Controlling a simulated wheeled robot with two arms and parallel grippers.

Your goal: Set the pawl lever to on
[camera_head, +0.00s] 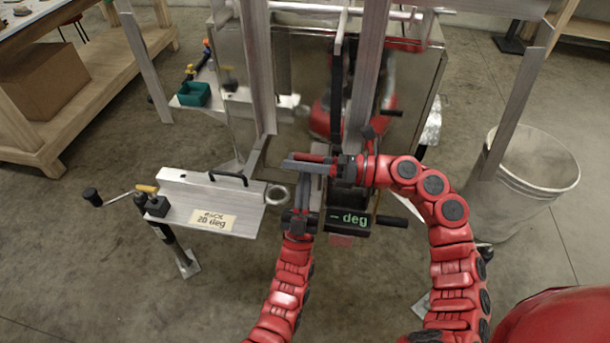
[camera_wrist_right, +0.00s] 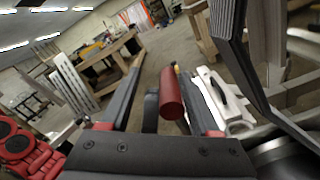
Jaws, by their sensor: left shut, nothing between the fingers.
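A red cylindrical grip (camera_wrist_right: 171,93), perhaps the pawl lever's handle, stands between the fingers of my right gripper in the right wrist view. My right gripper (camera_wrist_right: 165,100) is open, with a gap beside the grip. In the head view my right gripper (camera_head: 308,161) points left across the machine's middle, and a bit of red shows by its fingers. My left gripper (camera_head: 304,188) is shut and empty, pointing up just below the right one. A dark display (camera_head: 348,220) reading "- deg" sits right of it. The pawl itself is hidden; I cannot tell the lever's setting.
A metal plate (camera_head: 178,205) with a "20 deg" label, a black handle and a crank stands at the left. A teal bin (camera_head: 194,94) sits behind it. Upright metal posts (camera_head: 370,70) rise just beyond my grippers. A bucket (camera_head: 535,170) stands at the right.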

